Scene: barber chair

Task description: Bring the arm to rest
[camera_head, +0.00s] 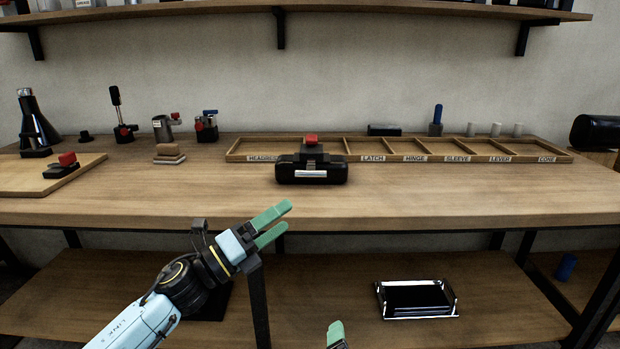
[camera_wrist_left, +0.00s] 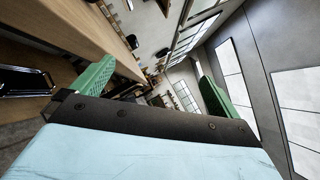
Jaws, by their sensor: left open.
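My left gripper (camera_head: 284,217) is in front of the table's front edge in the head view, its two green fingers apart and nothing between them. In the left wrist view its fingers (camera_wrist_left: 154,72) are also spread and empty. The fingers point to the upper right in the head view. My right gripper (camera_head: 336,333) shows only as a green fingertip at the bottom edge; the rest is out of frame. A black headrest-like part (camera_head: 312,168) with a red knob stands on the table, behind and apart from my left gripper.
The wooden workbench (camera_head: 420,205) has a clear front strip. A labelled divided tray (camera_head: 480,157) lies behind it. A board (camera_head: 20,180) and several small parts stand at left. A metal-rimmed black tray (camera_head: 417,299) is on the lower shelf. A wall shelf (camera_head: 330,8) runs above.

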